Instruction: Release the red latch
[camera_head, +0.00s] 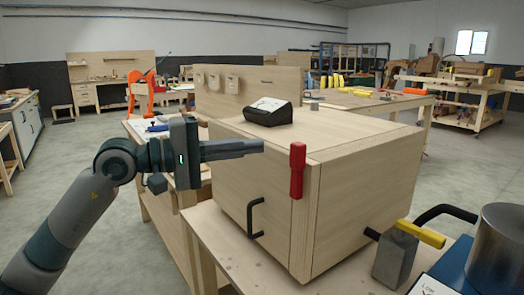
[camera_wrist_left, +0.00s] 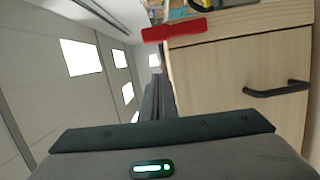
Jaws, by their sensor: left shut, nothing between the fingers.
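The red latch (camera_head: 297,170) is upright at the front edge of a pale wooden box (camera_head: 255,160), beside the box's door with its black handle (camera_head: 256,217). My left gripper (camera_head: 262,146) is shut and empty, just left of the latch's upper part and apart from it in the head view. In the left wrist view the red latch (camera_wrist_left: 175,30) lies across the top, beyond the tips of my shut fingers (camera_wrist_left: 157,78). The black handle (camera_wrist_left: 276,89) is at the right of that view. My right gripper is not in view.
A black device with a slanted face (camera_head: 268,111) sits on the box top. A grey block (camera_head: 395,259), a yellow-gripped black bar (camera_head: 420,232) and a metal cylinder (camera_head: 498,250) are at the right front. The space left of the box door is open.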

